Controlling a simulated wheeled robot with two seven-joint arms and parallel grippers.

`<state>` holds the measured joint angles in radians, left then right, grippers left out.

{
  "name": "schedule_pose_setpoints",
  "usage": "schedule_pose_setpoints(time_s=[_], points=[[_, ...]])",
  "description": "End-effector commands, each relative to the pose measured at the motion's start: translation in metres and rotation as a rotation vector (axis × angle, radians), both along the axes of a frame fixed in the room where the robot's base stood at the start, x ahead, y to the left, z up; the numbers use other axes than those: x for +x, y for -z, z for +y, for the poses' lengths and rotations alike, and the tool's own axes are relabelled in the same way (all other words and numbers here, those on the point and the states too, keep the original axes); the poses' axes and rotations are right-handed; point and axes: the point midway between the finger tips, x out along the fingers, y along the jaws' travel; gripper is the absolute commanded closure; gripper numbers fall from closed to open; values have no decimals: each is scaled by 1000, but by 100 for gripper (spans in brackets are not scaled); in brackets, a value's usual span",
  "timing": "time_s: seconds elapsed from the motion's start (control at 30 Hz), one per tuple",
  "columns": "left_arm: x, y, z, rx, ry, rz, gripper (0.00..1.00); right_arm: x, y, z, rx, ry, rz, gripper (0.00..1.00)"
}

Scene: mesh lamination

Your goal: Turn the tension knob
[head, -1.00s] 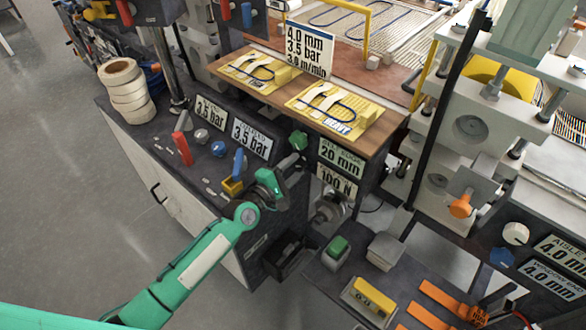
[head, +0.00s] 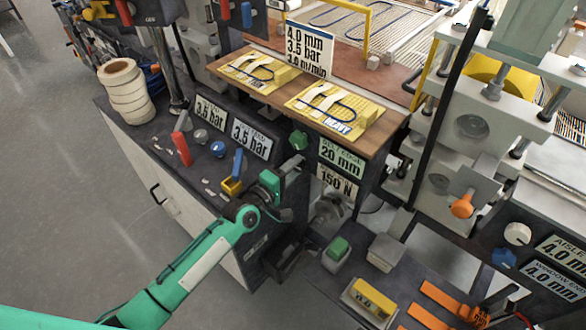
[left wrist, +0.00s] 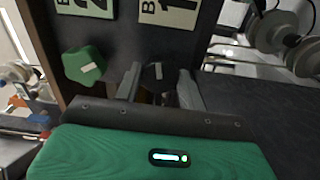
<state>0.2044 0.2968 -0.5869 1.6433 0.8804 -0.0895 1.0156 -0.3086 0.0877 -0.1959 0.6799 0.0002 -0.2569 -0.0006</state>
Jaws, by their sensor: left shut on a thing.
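The tension label (head: 337,184) reads 150 N on the dark machine front, below the 20 mm label. My left gripper (head: 296,166) reaches this front from the lower left. In the left wrist view my left gripper (left wrist: 158,85) has its two fingers on either side of a dark knob with a pale mark (left wrist: 154,71), and it is shut on that knob. The gripper hides the knob in the head view. A green knob (head: 298,140) sits just above, beside the 20 mm label; it also shows left of the fingers in the left wrist view (left wrist: 84,65). My right gripper is not in view.
A red lever (head: 181,148) and a blue lever (head: 238,163) stand left of my gripper. A wooden board with two yellow sample plates (head: 336,108) lies above. A green button box (head: 337,247) and a yellow box (head: 370,299) are at the lower right.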

Motion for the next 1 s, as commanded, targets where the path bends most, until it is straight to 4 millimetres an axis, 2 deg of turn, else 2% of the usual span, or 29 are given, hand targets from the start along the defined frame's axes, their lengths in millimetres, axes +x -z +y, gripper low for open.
schedule_pose_setpoints(time_s=[0.17,0.2,0.3,0.67,0.83,1.0], points=[[-1,2,0,1,1,3,83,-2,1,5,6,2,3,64],[-1,2,0,1,1,3,56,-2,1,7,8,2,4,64],[0,1,0,1,1,3,38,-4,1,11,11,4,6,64],[-4,1,2,-1,0,2,38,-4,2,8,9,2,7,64],[-22,3,16,0,0,4,38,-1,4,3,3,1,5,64],[-52,4,38,2,0,4,38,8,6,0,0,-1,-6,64]])
